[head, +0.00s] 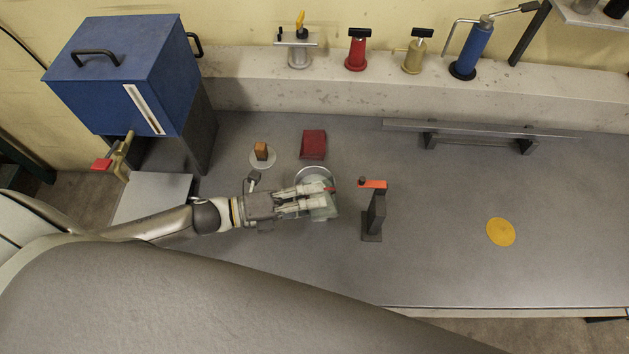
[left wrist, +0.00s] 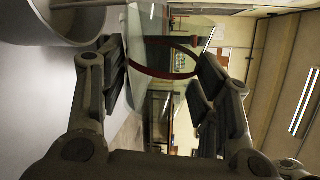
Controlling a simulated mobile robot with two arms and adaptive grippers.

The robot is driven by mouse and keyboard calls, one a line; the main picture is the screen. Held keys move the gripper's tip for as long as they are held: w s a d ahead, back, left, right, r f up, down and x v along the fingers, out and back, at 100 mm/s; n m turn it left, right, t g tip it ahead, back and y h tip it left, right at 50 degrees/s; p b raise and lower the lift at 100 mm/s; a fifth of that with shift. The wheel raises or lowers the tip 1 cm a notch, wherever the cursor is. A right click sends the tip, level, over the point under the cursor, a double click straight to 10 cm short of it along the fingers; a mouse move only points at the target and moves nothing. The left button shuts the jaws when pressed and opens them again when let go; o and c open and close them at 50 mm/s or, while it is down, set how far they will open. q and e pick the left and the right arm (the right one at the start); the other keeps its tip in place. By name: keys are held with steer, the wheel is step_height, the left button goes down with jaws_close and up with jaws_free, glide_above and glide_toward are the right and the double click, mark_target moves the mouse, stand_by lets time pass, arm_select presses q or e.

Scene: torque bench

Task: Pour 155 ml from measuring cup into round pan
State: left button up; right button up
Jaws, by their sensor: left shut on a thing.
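The clear measuring cup (head: 326,212) is between the fingers of my left gripper (head: 312,206), which is shut on it. In the left wrist view the see-through cup (left wrist: 170,28) shows a red band between the fingers (left wrist: 165,85). The round pan (head: 316,173), a grey metal dish, lies just behind the gripper and is partly hidden by it and the cup. A curved part of the pan (left wrist: 75,22) fills the upper left of the left wrist view. I cannot tell the cup's exact tilt or the liquid level. My right gripper is not in view.
A dark stand with an orange top (head: 375,212) is close right of the cup. A red tray (head: 313,144) and a brown block on a pale disc (head: 261,151) lie behind. A blue tank (head: 125,75) stands back left. The bench is clear around the yellow disc (head: 500,232).

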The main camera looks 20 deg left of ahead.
arm_select(q)
steer(key=shift+w+a+r+n, duration=0.2)
steer(key=shift+w+n, duration=0.1)
stand_by(0.4)
steer(key=shift+w+a+f+n, duration=0.1)
steer(key=shift+w+f+n, duration=0.1)
steer(key=shift+n, duration=0.2)
stand_by(0.9)
steer(key=shift+s, duration=0.1)
